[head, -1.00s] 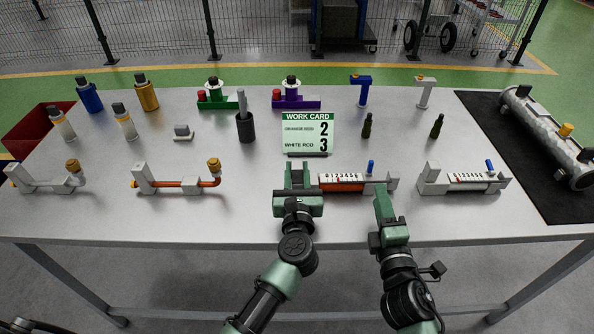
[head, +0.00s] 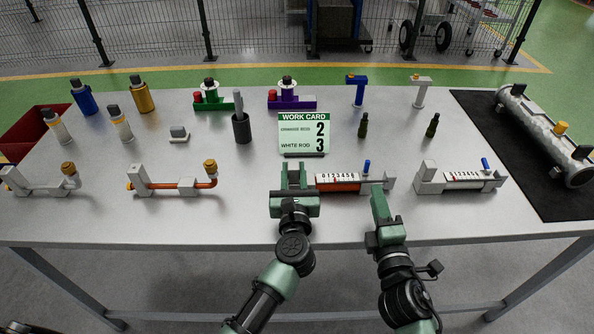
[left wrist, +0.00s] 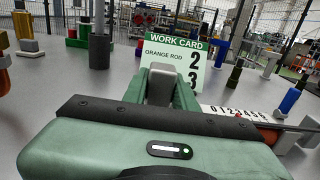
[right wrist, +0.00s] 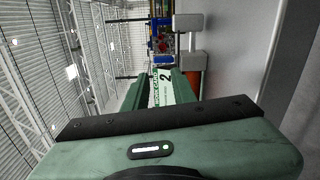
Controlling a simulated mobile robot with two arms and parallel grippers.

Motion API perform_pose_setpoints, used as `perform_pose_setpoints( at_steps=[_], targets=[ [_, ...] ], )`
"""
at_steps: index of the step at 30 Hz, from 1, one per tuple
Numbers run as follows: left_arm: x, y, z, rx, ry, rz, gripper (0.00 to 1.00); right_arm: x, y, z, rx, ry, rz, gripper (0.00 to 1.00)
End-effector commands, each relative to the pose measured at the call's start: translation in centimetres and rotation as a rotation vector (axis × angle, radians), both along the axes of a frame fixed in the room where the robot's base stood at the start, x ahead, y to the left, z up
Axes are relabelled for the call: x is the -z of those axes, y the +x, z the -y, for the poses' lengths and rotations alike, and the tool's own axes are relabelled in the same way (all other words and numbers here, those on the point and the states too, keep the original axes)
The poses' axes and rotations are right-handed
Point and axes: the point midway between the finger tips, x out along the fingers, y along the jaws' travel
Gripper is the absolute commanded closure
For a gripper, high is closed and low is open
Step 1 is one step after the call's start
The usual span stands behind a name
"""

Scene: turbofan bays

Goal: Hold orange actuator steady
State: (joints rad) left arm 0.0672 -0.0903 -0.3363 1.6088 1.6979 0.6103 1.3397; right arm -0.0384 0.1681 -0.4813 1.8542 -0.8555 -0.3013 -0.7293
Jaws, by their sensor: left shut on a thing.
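The orange actuator (head: 338,187) lies on the table, with an orange rod, a white number scale, a blue lever and grey end blocks. My left gripper (head: 293,184) is shut on its left grey end block, which shows between the green fingers in the left wrist view (left wrist: 160,88). My right gripper (head: 379,199) is just in front of the actuator's right end, apart from the lever. In the right wrist view its fingers stand apart with the work card (right wrist: 166,88) seen between them. The card (head: 303,133) reads orange rod 2, white rod 3.
A white-rod actuator (head: 462,178) stands to the right. Two pipe fixtures, one with an orange pipe (head: 170,184), are on the left. A dark cup (head: 241,127), small bottles and coloured fittings stand behind. A black mat (head: 500,150) bears a large cylinder. The front table strip is clear.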

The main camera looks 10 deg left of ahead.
Motion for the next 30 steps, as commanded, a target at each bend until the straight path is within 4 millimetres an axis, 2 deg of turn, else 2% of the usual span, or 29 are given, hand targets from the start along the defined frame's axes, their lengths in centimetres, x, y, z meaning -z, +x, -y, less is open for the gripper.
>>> perform_pose_setpoints(
  at_steps=[1, 2, 7, 11, 15, 19, 24, 30],
  targets=[
    [0.0, 0.0, 0.0, 0.001, 0.000, -0.001, 1.00, 0.0, 0.0, 0.0, 0.000, 0.000, 0.000, 0.91],
    [0.0, 0.0, 0.0, 0.001, 0.000, -0.001, 1.00, 0.0, 0.0, 0.0, 0.000, 0.000, 0.000, 1.00],
    [0.0, 0.0, 0.1, 0.001, 0.000, -0.001, 1.00, -0.6, 0.1, 0.1, 0.002, -0.044, 0.013, 1.00],
    [0.0, 0.0, 0.0, 0.001, 0.000, -0.001, 1.00, -2.2, 0.1, 0.2, 0.007, -0.187, 0.046, 1.00],
    [0.0, 0.0, 0.0, 0.001, 0.000, -0.001, 1.00, -4.1, -0.2, 0.4, 0.002, -0.444, 0.084, 1.00],
    [0.0, 0.0, 0.0, 0.001, 0.000, -0.001, 1.00, -5.2, -1.1, 0.4, -0.025, -0.715, 0.104, 1.00],
    [0.1, 0.0, 0.0, 0.001, 0.000, -0.001, 1.00, -5.5, -2.8, 0.7, -0.094, -1.059, 0.120, 1.00],
    [0.1, 0.0, 0.1, 0.001, 0.000, -0.001, 1.00, -5.0, -4.5, 1.1, -0.182, -1.344, 0.130, 1.00]
  ],
)
